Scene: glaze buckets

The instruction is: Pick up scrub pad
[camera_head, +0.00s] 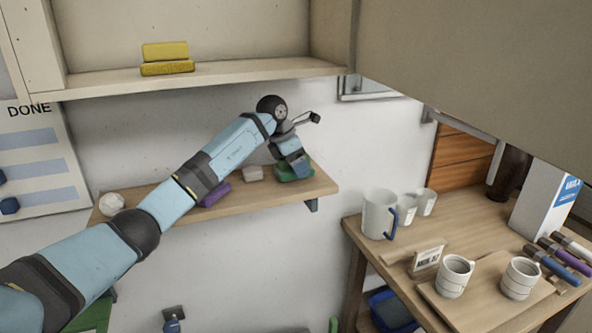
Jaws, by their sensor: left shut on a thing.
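A green scrub pad (283,174) lies at the right end of the wooden wall shelf (262,200). My left arm reaches across from the left, and my left gripper (299,167) points down onto the pad and is shut on it. The gripper covers part of the pad, and the fingertips are small and hard to make out. The pad appears to be at shelf height; I cannot tell whether it touches the board. My right gripper is not in view.
On the same shelf are a small whitish block (253,174), a purple item (215,194) and a white crumpled ball (111,204). Yellow sponges (166,59) sit on the shelf above. A table at right holds a jug (377,214), mugs (455,277) and a carton (546,200).

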